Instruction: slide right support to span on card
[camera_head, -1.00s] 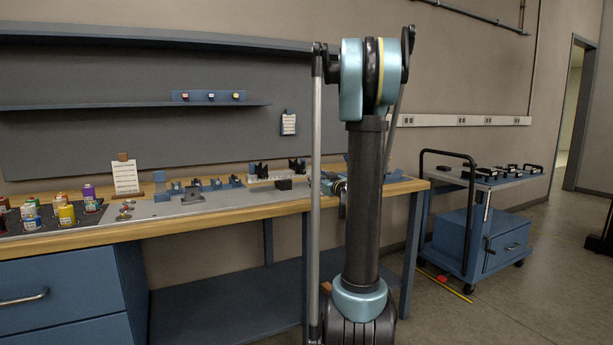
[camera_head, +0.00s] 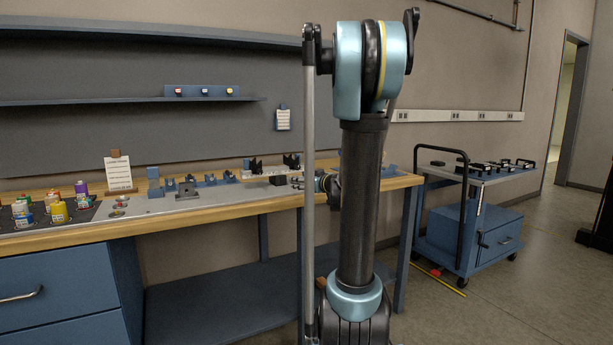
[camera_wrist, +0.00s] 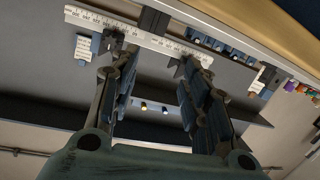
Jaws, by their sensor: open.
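Two black supports stand on a white scale rail (camera_head: 268,175) at the back of the bench, a left support (camera_head: 255,164) and a right support (camera_head: 291,161). The wrist view is turned over: the printed scale (camera_wrist: 95,18) crosses its top, with one black support (camera_wrist: 112,40) near the left finger. My gripper (camera_wrist: 155,75) is open and empty, its fingers spread below the scale. In the head view my gripper (camera_head: 322,183) is beside the rail's right end, partly hidden by my arm. A printed card (camera_head: 118,172) stands on the bench; another card (camera_head: 283,118) hangs on the back panel. Their text is unreadable.
A dark block (camera_head: 278,180) sits in front of the rail. Several blue fixtures (camera_head: 210,180) stand left of it, and coloured bottles (camera_head: 58,210) at the far left. A shelf (camera_head: 130,100) runs above the bench. A blue cart (camera_head: 470,215) stands at right.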

